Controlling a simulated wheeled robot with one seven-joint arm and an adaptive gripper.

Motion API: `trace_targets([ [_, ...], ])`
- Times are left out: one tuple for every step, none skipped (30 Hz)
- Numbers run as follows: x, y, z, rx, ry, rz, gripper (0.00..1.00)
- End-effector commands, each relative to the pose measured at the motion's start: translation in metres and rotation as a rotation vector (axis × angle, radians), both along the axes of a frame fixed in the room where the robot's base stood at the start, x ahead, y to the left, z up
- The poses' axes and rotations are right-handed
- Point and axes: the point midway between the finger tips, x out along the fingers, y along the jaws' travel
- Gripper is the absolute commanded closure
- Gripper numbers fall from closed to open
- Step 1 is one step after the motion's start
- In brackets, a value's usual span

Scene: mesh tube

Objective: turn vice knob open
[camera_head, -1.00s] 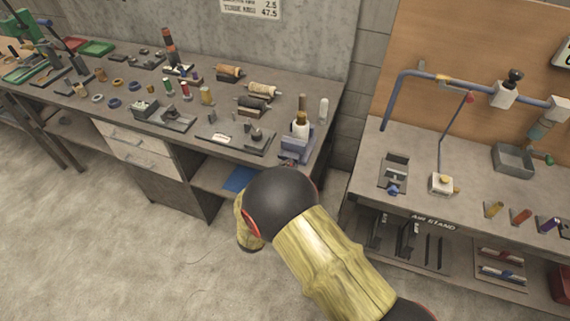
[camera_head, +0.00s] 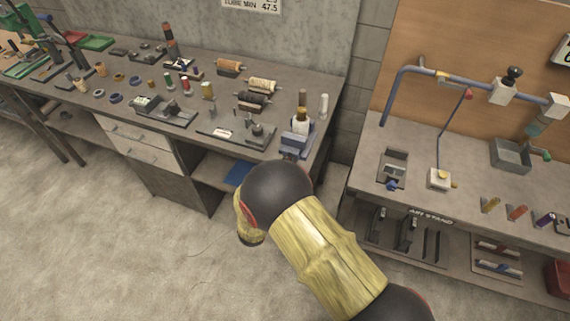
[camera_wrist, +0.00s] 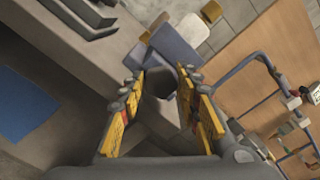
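The blue-grey vice (camera_head: 296,143) sits at the right end of the left workbench, near its front edge. It holds or stands beside a white and tan bottle-like piece; I cannot tell which. In the wrist view the vice (camera_wrist: 172,42) is just beyond my fingertips. A dark rounded part (camera_wrist: 160,83), apparently the vice knob, shows between my fingers. My gripper (camera_wrist: 160,76) is open, its yellow fingers on either side of that dark part. Contact cannot be made out. In the head view my arm hides most of the gripper.
The left workbench (camera_head: 215,165) carries several spools, rings and small tools left of the vice. A blue sheet (camera_head: 238,173) lies on its lower shelf. A second bench with a blue pipe frame (camera_head: 440,75) stands to the right, across a narrow gap.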

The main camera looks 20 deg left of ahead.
Motion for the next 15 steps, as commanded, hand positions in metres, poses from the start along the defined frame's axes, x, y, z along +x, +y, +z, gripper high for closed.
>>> trace_targets([
  [0.0,0.0,0.0,0.0,0.0,0.0,0.62],
  [0.0,-0.0001,0.0001,0.0,0.0,0.0,0.61],
  [0.0,-0.0002,0.0001,0.001,0.0,0.0,0.58],
  [0.0001,-0.0002,0.0001,0.001,-0.001,-0.001,0.57],
  [0.0001,-0.0004,0.0001,0.001,0.0,-0.001,0.55],
  [0.0001,-0.0004,0.0001,0.001,0.0,-0.001,0.53],
  [0.0001,-0.0005,0.0001,0.001,0.0,-0.001,0.51],
  [0.0001,-0.0005,0.0001,0.001,0.0,-0.001,0.51],
  [0.0001,-0.0005,0.0001,0.001,0.0,-0.001,0.51],
  [0.0001,-0.0006,0.0001,0.001,0.0,-0.001,0.51],
  [0.0001,-0.0006,0.0001,0.001,0.0,-0.001,0.51],
  [0.0,-0.0007,0.0,0.001,0.0,-0.001,0.51],
  [0.0,-0.0007,0.0,0.001,0.0,-0.001,0.51],
  [-0.0001,-0.0007,0.0,0.001,0.0,-0.001,0.51],
  [-0.0006,-0.0006,-0.0001,0.001,0.0,-0.001,0.51],
])
